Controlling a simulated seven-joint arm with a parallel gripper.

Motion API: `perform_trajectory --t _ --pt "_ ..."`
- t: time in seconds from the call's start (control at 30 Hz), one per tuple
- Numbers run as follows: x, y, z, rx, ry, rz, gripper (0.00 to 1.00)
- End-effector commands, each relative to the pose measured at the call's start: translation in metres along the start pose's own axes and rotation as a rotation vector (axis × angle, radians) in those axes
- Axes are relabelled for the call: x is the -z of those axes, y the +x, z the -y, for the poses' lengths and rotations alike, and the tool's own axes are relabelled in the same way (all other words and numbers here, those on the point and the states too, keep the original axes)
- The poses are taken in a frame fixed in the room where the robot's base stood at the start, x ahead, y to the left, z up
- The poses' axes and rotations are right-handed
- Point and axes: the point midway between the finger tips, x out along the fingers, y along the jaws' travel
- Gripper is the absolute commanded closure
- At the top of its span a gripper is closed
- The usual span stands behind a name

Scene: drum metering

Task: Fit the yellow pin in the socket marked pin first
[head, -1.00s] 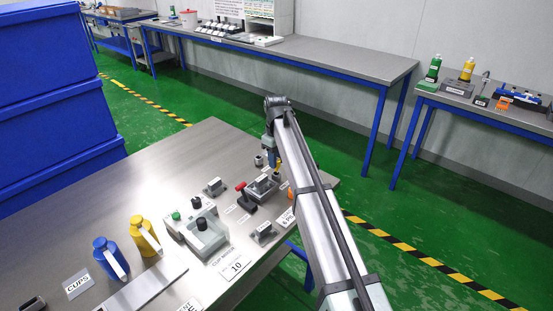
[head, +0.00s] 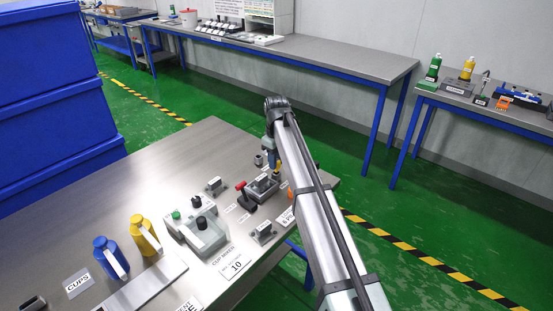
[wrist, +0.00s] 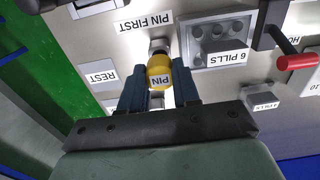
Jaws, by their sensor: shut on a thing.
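A grey metal socket (wrist: 159,46) lies just past the pin's far end, beside the PIN FIRST label (wrist: 145,22). The pin partly covers the socket, so I cannot tell whether its tip is inside or just short of it. In the head view my gripper (head: 273,160) is low over the far right part of the table, mostly hidden by my arm.
In the wrist view a grey tray (wrist: 187,47) marked 6 PILLS stands close right of the pin, with a red-handled lever (wrist: 297,61) beyond. A REST label (wrist: 100,77) lies left. Yellow (head: 145,235) and blue (head: 110,258) bottles stand nearer in the head view.

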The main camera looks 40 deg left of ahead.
Motion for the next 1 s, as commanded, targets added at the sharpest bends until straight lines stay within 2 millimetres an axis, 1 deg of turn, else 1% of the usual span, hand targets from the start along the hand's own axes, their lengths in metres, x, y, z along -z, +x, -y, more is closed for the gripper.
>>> perform_trajectory --t 1.0 --pt "0.000 0.021 0.000 0.000 0.000 0.000 1.00"
